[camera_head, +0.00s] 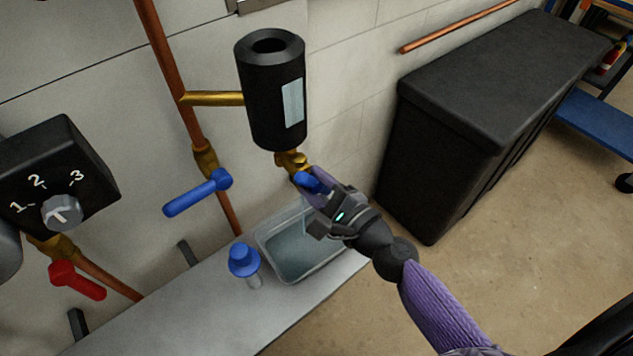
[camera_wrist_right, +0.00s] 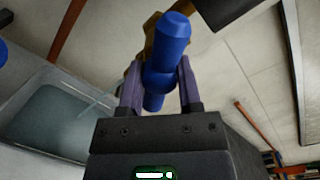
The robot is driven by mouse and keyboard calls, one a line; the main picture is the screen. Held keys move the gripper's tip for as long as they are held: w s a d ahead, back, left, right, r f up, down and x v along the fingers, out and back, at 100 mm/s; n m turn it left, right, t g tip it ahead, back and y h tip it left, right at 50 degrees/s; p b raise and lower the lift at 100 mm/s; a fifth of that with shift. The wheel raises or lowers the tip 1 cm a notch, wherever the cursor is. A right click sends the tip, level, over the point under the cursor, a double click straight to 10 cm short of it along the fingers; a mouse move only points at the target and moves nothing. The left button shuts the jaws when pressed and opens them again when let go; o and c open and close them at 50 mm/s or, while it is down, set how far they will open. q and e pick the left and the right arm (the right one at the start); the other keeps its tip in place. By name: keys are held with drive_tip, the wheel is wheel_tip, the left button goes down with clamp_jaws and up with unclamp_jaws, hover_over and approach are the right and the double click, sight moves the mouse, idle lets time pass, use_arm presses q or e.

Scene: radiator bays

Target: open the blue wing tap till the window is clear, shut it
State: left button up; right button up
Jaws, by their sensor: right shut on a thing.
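The blue wing tap (camera_head: 305,181) sits on a brass fitting under a black cylinder (camera_head: 262,110) on the wall. My right gripper (camera_head: 314,187) is shut on the wing tap. In the right wrist view the wing tap (camera_wrist_right: 167,50) stands between the two purple fingers, its wings roughly in line with them. The window (camera_head: 293,103) on the cylinder's side looks pale blue-grey; I cannot tell how clear it is. A clear tub (camera_head: 268,236) with greyish liquid stands below the tap. My left gripper is not in view.
A blue lever tap (camera_head: 198,192) is on the copper pipe, left of the cylinder. A blue-capped piece (camera_head: 243,262) stands on the grey ledge (camera_head: 205,318) beside the tub. A dial box (camera_head: 62,180) and red lever (camera_head: 76,281) are at left. A black bin (camera_head: 480,100) stands at right.

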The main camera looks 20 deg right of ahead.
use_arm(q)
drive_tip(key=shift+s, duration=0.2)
use_arm(e)
clamp_jaws()
drive_tip(key=shift+n, duration=0.6)
drive_tip(key=n, duration=0.3)
drive_tip(key=shift+b, duration=0.35)
drive_tip(key=n, duration=0.3)
drive_tip(key=shift+r+n, duration=0.1)
drive_tip(key=shift+n, duration=0.3)
drive_tip(key=shift+n+p, duration=0.35)
drive_tip(key=shift+n, duration=1.25)
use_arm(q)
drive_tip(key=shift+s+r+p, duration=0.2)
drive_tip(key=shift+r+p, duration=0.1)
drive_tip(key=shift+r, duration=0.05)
use_arm(e)
drive_tip(key=shift+a+n, duration=0.1)
drive_tip(key=shift+n, duration=0.5)
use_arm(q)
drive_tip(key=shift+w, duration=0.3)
